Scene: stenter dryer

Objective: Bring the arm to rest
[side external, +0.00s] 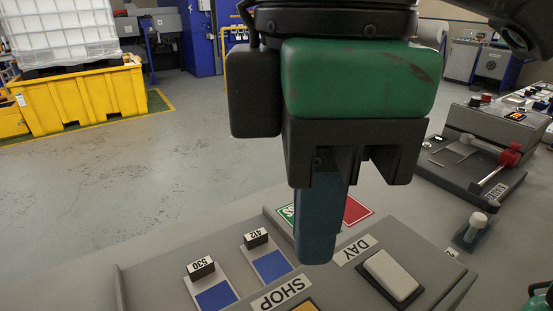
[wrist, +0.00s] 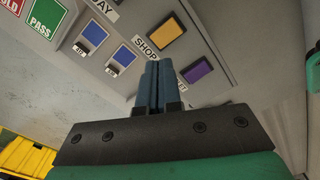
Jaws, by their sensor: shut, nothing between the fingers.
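My gripper (side external: 318,262) has a green body, a black mount and blue fingers. In the side external view it hangs pointing down over the grey panel, in front of the label DAY. In the wrist view my gripper (wrist: 158,64) shows its two blue fingers side by side with only a thin line between them. It is shut and holds nothing.
The grey panel (side external: 160,287) has blue slots with tags 530 and 412, a white rocker (side external: 393,272), and a green and red card (side external: 357,210) behind. A grey device with a red-knobbed lever (side external: 508,156) stands right. A yellow bin (side external: 85,98) stands far left. Open floor lies between.

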